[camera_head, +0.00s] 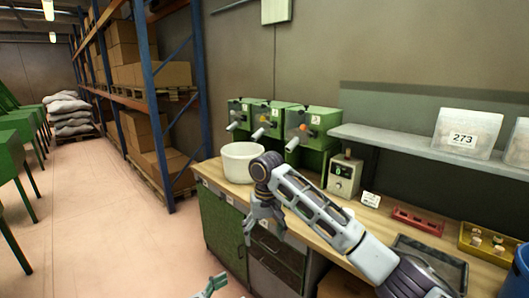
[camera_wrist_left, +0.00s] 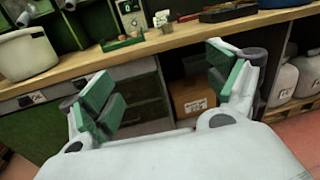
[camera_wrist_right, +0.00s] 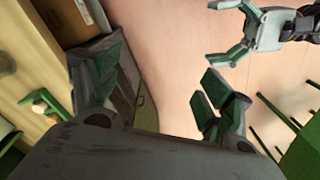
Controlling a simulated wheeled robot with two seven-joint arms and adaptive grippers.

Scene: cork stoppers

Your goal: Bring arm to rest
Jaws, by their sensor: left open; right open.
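My right arm reaches in from the right of the head view, across the front of the workbench (camera_head: 330,215). Its gripper (camera_head: 264,226) hangs before the bench front, fingers down, open and empty. In the right wrist view the right gripper's fingers (camera_wrist_right: 155,85) are apart with nothing between them. My left gripper (camera_head: 212,285) shows only as fingertips at the bottom edge of the head view. It also shows at the top of the right wrist view, over the floor. In the left wrist view its fingers (camera_wrist_left: 160,90) are wide apart and empty, facing the bench front.
A white tub (camera_head: 241,163) stands on the bench behind the right gripper. Green machines (camera_head: 312,126), a control box (camera_head: 344,176), a red tray (camera_head: 417,221) and a yellow bin (camera_head: 486,243) with corks line the bench. Open floor (camera_head: 110,220) lies left.

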